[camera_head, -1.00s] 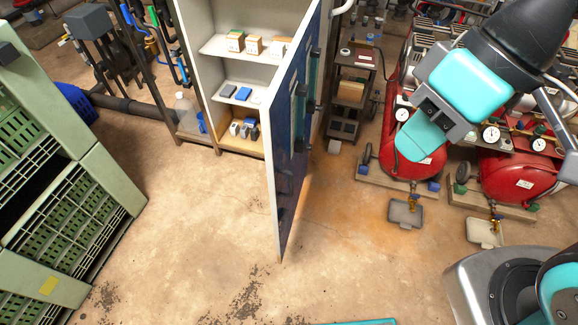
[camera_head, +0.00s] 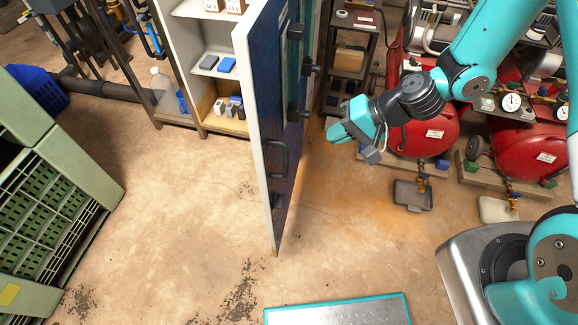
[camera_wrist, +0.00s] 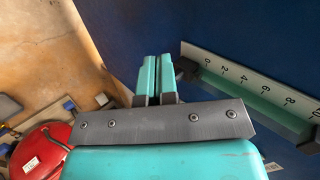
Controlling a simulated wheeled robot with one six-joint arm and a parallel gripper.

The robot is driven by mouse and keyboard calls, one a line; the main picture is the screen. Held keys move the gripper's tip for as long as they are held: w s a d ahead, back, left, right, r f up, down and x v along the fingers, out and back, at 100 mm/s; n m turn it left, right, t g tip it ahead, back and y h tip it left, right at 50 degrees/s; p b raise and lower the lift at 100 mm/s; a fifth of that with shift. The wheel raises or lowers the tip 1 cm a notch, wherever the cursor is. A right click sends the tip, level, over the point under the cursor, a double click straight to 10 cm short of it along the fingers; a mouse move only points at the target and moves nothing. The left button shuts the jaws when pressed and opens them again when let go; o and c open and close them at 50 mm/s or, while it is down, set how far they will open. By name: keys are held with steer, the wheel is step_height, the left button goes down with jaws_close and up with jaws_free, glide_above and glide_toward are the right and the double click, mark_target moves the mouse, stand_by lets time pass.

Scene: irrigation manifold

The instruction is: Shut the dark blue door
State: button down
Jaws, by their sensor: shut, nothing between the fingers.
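The dark blue door (camera_head: 278,120) stands wide open on the cabinet, swung out toward me, its outer face turned right. A dark handle (camera_head: 278,158) sits on that face. My gripper (camera_head: 332,134) is to the right of the door, with a visible gap between them in the head view. Its fingers point left toward the blue face. In the wrist view my gripper (camera_wrist: 155,60) is shut and empty, its two teal fingers together. There the door (camera_wrist: 230,30) fills the upper right, with a scale strip (camera_wrist: 245,80) on it. Whether the fingertips touch anything is not clear.
The cabinet (camera_head: 178,60) holds small boxes on its shelves. Red tanks (camera_head: 425,130) and a grey tray (camera_head: 413,195) lie right of my gripper. A dark shelf rack (camera_head: 350,60) stands behind. Green crates (camera_head: 60,200) are at left. The floor before the door is clear.

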step_height(320, 180, down, 4)
steer(key=f+m, duration=0.1)
glide_toward(279, 158)
steer(key=shift+t, duration=0.3)
steer(key=x, duration=0.4)
steer(key=f+x, duration=0.1)
steer(key=x, duration=0.1)
steer(key=shift+s+d+f+p, duration=0.15)
steer(key=shift+s+p, duration=0.05)
steer(key=shift+p, duration=0.15)
steer(key=shift+w+a, duration=0.15)
steer(key=shift+a, duration=0.2)
steer(key=shift+a+m, duration=0.1)
steer(key=shift+m, duration=0.2)
